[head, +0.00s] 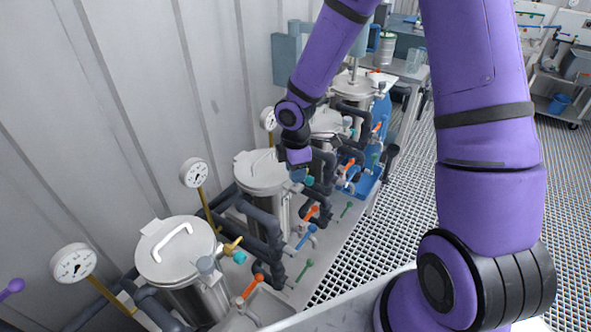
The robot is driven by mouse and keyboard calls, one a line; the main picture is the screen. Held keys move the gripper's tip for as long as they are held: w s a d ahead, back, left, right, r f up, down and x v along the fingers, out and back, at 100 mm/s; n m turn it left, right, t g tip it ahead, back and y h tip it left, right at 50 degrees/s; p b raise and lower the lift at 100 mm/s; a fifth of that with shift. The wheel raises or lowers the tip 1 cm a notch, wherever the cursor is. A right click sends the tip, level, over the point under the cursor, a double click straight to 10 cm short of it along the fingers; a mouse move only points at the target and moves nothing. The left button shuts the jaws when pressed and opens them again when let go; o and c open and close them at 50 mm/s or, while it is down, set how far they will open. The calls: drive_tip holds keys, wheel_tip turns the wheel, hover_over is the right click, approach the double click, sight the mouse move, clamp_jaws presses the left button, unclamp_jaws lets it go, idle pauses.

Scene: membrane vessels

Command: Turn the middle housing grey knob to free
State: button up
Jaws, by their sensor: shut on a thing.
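My gripper (298,163) reaches down from above to the right side of the second steel housing (262,178) from the front. It is shut on the grey knob (298,175) there, just beside a teal knob (309,181). The fingers are small and partly hidden by the purple wrist, so the knob's angle cannot be read. The nearest housing (178,250) has a like grey knob (206,265) and a teal knob (239,257). More housings (353,85) stand behind, partly covered by my arm.
Pressure gauges (195,172) on yellow stems stand along the wall side. Dark pipes with orange handles (312,213), blue handles (306,237) and green handles (346,209) crowd the right side of the housings. Open grating floor (400,215) lies to the right.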

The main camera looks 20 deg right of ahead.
drive_tip(key=shift+n, duration=0.6)
drive_tip(key=o, duration=0.9)
wheel_tip(320, 180, up, 11)
drive_tip(key=shift+f, duration=0.1)
idle(0.4)
